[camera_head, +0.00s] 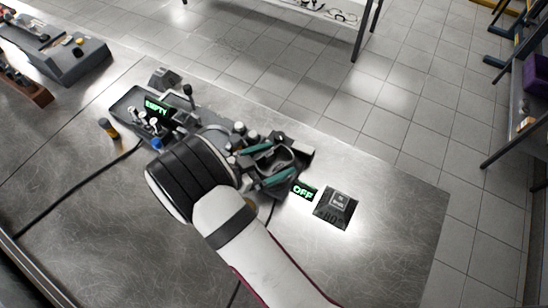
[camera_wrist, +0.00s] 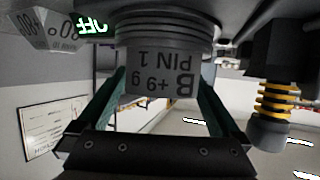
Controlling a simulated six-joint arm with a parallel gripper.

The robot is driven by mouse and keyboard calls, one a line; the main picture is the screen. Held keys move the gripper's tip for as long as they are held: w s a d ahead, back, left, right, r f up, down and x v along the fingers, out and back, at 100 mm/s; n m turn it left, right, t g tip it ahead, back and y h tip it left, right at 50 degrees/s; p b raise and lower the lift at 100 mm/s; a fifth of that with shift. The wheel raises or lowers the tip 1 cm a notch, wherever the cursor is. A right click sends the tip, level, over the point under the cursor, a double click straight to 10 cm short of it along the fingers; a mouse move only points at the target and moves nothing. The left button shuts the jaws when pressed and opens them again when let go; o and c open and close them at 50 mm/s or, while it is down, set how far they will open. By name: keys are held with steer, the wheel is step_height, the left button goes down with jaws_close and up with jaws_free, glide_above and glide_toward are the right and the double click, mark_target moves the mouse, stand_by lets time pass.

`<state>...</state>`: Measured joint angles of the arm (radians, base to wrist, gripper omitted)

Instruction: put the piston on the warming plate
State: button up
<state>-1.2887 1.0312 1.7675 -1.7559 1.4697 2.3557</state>
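My gripper (camera_head: 277,160) reaches in from the lower right, and its two teal fingers stand apart with the piston (camera_wrist: 163,75) between them. In the wrist view the piston is grey, with ring grooves near the top and upside-down lettering "B PIN 1". The finger pads lie against both of its sides. In the head view a dark hollow rim shows between the fingers. A green OFF sign (camera_head: 303,192) stands just right of the fingers; it also shows upside down in the wrist view (camera_wrist: 91,27). The warming plate's surface is not clearly visible, and what lies under the piston is hidden.
A tray (camera_head: 125,103) with small parts and a green EMPTY sign (camera_head: 157,107) is at the left. An orange-capped bottle (camera_head: 108,129) stands nearby. The bench is bare at the right. A yellow-banded part (camera_wrist: 277,98) is near the gripper.

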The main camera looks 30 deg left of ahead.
steer(key=v, duration=1.2)
steer(key=w+d+r+m+g+h, duration=0.1)
steer(key=w+d+r+g+h, duration=0.2)
steer(key=d, duration=0.6)
steer(key=w+d+r+m+g+h, duration=0.1)
steer(key=w+d+r+g, duration=0.2)
steer(key=d+r+g, duration=0.35)
steer(key=s+d+r+g+y, duration=0.3)
steer(key=s+d+y, duration=0.7)
steer(key=s+d, duration=0.3)
steer(key=shift+d+n+y, duration=0.4)
steer(key=shift+d, duration=0.65)
